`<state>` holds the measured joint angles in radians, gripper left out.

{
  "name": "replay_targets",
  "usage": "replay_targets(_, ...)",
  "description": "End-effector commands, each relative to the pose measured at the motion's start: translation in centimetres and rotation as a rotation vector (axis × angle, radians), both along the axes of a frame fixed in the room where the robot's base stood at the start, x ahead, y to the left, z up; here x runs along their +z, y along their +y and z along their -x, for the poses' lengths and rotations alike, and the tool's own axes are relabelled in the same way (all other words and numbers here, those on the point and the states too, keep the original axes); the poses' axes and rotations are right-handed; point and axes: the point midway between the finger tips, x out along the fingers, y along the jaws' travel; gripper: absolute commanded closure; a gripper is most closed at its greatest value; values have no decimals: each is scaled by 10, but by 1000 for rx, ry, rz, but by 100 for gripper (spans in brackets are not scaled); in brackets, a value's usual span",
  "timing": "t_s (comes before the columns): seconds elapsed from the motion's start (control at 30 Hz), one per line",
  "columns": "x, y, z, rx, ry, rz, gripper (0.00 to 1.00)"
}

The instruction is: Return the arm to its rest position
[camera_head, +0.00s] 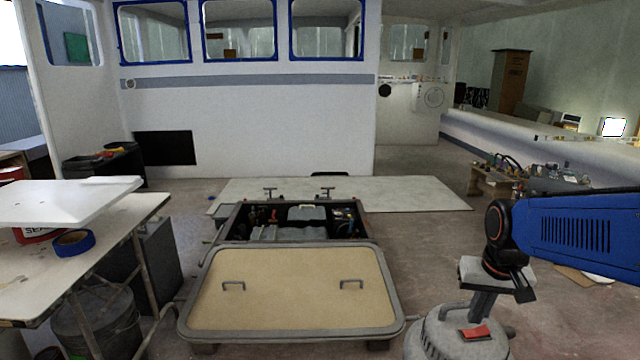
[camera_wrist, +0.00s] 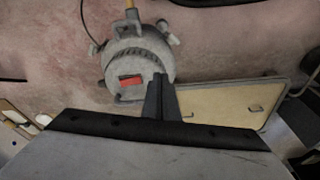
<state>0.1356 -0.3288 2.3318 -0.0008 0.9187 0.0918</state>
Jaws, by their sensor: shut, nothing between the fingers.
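My arm reaches in from the right in the head view, with a blue link and a black wrist. My gripper (camera_head: 474,314) points down from it, above or in front of a round grey canister (camera_head: 437,340) with a red patch; I cannot tell the gap between them. In the wrist view my gripper (camera_wrist: 159,77) has its dark fingers together and holds nothing. The grey canister (camera_wrist: 126,62) lies just beyond the fingertips there, with a hose on top.
A tan hatch lid (camera_head: 290,290) with two handles lies before an open hatch (camera_head: 222,222) holding equipment. A cluttered worktable (camera_head: 110,240) stands at left. A low bench (camera_head: 495,185) with parts stands at right. Bare floor (camera_head: 425,235) lies between the hatch and my arm.

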Motion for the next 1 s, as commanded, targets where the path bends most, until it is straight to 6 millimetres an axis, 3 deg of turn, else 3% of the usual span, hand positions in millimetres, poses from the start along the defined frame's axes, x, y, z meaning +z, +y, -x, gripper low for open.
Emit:
replay_targets(0.3, 18, 28, 69, 102, -89, 20, 100)
replay_targets(0.6, 18, 46, 127, 190, -162, 36, 100)
replay_targets(0.8, 15, 50, 147, 220, -188, 41, 100)
replay_targets(1.0, 14, 51, 151, 226, -193, 42, 100)
